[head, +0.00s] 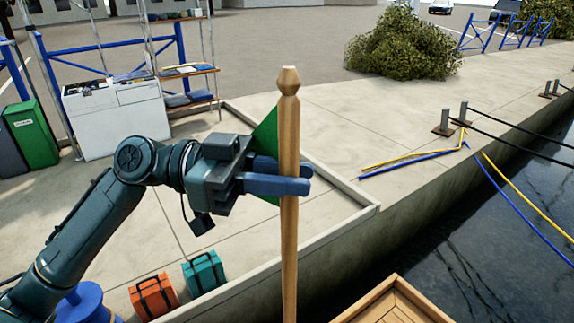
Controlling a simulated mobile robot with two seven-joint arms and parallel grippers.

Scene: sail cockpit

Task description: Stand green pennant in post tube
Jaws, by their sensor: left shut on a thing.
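The green pennant (265,137) has a green cloth on a wooden staff (289,250) with a pointed knob on top. My left gripper (293,178) is shut on the staff below the knob and holds it upright. The cloth is partly hidden behind the gripper. The staff's lower end runs out of the picture at the bottom. The post tube cannot be made out in this view. My right gripper is not in view.
An orange case (154,297) and a teal case (204,272) stand on the quay at lower left. A wooden box edge (395,300) shows at the bottom right. Dark water (480,230) lies beyond the quay edge. Blue and yellow lines (415,160) lie on the quay.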

